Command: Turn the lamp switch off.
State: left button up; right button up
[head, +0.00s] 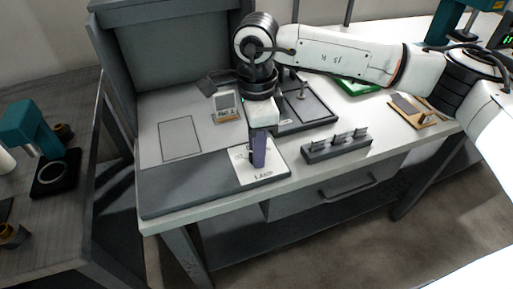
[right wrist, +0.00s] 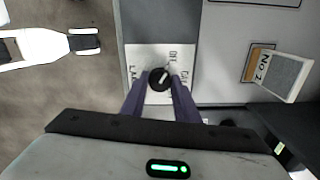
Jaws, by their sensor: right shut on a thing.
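The lamp switch (right wrist: 158,79) is a dark round knob with a white pointer line, on a white label plate (head: 275,168) at the table's front edge. The plate carries lettering, partly readable as LAMP and OFF. In the right wrist view the pointer slants to the upper right; which mark it meets is hard to tell. My right gripper (right wrist: 160,84) points down with its purple fingers shut on the knob, one on each side. In the head view the fingers of the right gripper (head: 258,152) stand over the plate and hide most of the knob. My left gripper is not in view.
A small framed No. 2 sign (head: 227,106) stands behind the switch. A grey rack with several upright pieces (head: 336,146) is to the right. A dark tray (head: 305,112) lies behind it. A dark mat (head: 195,189) lies left of the plate.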

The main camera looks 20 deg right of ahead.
dwell(0.3)
jog(key=o, duration=1.1)
notch_tip(320, 180, up, 10)
jog(key=shift+r, duration=0.2)
